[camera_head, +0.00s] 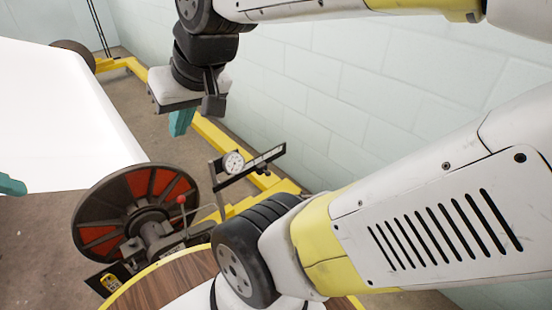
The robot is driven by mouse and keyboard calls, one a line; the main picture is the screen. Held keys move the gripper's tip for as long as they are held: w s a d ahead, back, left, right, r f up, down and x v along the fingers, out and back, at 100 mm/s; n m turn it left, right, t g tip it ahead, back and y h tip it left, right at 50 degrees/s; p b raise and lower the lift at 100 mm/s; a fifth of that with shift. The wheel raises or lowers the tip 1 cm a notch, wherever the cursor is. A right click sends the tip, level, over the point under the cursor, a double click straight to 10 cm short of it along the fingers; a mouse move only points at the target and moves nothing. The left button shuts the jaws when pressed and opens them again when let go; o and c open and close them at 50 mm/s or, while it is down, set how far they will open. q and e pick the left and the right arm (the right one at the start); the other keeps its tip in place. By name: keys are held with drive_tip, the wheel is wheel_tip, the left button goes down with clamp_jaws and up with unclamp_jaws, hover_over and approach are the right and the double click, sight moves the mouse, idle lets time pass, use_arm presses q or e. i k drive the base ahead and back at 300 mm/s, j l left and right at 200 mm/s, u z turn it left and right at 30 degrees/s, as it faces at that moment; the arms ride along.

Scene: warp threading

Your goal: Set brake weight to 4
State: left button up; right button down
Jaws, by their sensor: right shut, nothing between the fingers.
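A brake lever arm (248,166) slants up to the right beside the reel, with a round white dial gauge (234,163) on it. A small dark block (264,169) sits on the arm right of the dial, possibly the brake weight; its setting is too small to read. My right gripper (181,122), with teal fingers, points down above and left of the lever arm, apart from it. It is shut and empty. A teal tip at the left edge looks like my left gripper (11,185); its jaws are mostly out of frame.
A dark reel with red panels (135,212) stands left of the lever, with a red-knobbed handle (181,200) near it. A white sheet (60,120) fills the left. A yellow frame (225,140) runs along the floor by the pale block wall (345,95).

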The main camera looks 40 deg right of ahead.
sight(260, 169)
drive_tip(key=z, duration=1.35)
